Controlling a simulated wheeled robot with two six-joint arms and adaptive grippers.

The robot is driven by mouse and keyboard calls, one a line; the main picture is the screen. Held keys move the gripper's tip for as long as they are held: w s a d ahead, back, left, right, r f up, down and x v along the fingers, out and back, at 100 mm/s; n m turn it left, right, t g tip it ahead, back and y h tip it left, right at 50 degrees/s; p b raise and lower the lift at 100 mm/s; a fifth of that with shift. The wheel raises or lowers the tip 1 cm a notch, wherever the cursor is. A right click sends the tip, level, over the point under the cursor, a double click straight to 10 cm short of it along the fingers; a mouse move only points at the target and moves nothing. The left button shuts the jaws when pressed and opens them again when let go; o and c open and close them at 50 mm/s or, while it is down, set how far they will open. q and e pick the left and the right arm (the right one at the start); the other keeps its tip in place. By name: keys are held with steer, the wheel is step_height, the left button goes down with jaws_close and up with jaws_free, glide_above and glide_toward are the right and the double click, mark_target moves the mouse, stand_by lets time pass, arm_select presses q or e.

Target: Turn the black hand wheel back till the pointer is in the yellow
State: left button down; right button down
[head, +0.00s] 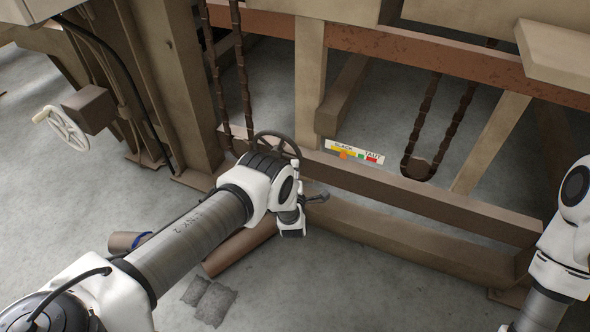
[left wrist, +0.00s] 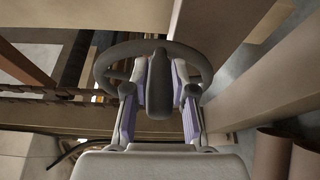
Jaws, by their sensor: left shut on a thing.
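The black hand wheel (head: 291,141) stands at the beam by the hanging chains in the head view, partly hidden behind my left arm. In the left wrist view its rim (left wrist: 153,46) arches across the top. My left gripper (left wrist: 158,92) is shut on the wheel's dark handle (left wrist: 158,100), one finger on each side. In the head view the gripper (head: 296,168) is mostly hidden by the wrist. The scale plate (head: 371,152) reads SLACK to TAUT, with yellow, green and red bands. An orange pointer (head: 344,155) appears at the yellow part. My right gripper is out of view.
A pale spoked wheel (head: 66,130) on a brown box stands at the left. Two dark chains (head: 241,75) hang beside the post, and a chain loop (head: 420,165) hangs right of the plate. Brown tubes (head: 240,248) lie on the floor below my left arm. Beams surround the wheel.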

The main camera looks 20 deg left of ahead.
arm_select(q)
steer(key=shift+a+r, duration=0.1)
steer(key=shift+r, duration=0.05)
steer(key=c, duration=1)
jaws_free()
steer(key=shift+o, duration=0.2)
steer(key=shift+s+d, duration=0.2)
steer(key=shift+s, duration=0.2)
steer(key=v, duration=1.1)
steer(key=shift+a, duration=0.1)
